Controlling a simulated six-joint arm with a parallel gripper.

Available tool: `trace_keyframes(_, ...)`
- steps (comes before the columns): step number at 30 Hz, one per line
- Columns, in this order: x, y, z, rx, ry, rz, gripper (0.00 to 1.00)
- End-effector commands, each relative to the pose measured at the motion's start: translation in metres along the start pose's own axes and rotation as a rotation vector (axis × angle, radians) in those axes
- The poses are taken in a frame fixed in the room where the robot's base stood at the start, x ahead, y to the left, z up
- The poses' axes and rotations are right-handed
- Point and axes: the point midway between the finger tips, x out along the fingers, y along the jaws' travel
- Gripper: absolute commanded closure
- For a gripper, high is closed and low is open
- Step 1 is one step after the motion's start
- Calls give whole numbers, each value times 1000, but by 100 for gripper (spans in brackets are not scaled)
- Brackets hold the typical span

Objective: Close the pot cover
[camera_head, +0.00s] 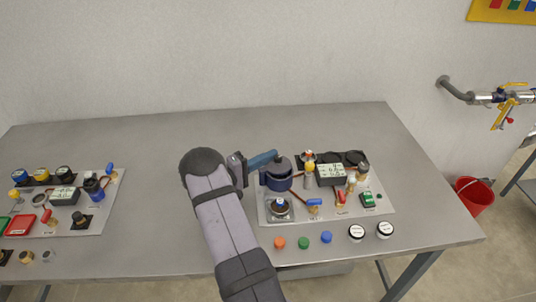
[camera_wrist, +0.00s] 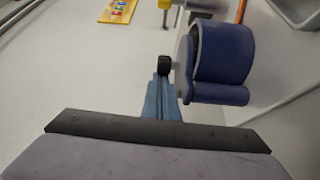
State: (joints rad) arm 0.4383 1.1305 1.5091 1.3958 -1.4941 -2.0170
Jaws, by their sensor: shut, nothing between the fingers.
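The dark blue pot (camera_head: 276,181) stands at the left of the right-hand panel, and its side shows large in the wrist view (camera_wrist: 222,52). I cannot tell whether the cover is fully seated. My gripper (camera_head: 273,157) has blue fingers, closed together and empty. Its tips (camera_wrist: 162,77) are right by the knob and cover edge; contact is unclear. In the head view the fingers partly hide the cover.
The right panel (camera_head: 384,205) holds several valves, a meter (camera_head: 331,174) and a scale-like device (camera_head: 280,207) close to the pot. Several coloured caps lie in front. Another panel (camera_head: 112,190) is at the left. The table between the panels is clear apart from my arm.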

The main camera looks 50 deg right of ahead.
Motion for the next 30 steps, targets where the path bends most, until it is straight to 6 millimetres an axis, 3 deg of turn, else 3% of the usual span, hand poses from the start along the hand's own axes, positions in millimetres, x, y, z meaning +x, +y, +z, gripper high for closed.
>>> trace_keyframes(13,4,2,16,-1,0,0,100)
trace_keyframes(25,5,0,14,1,-1,0,100)
trace_keyframes(30,12,-2,4,3,-2,1,100)
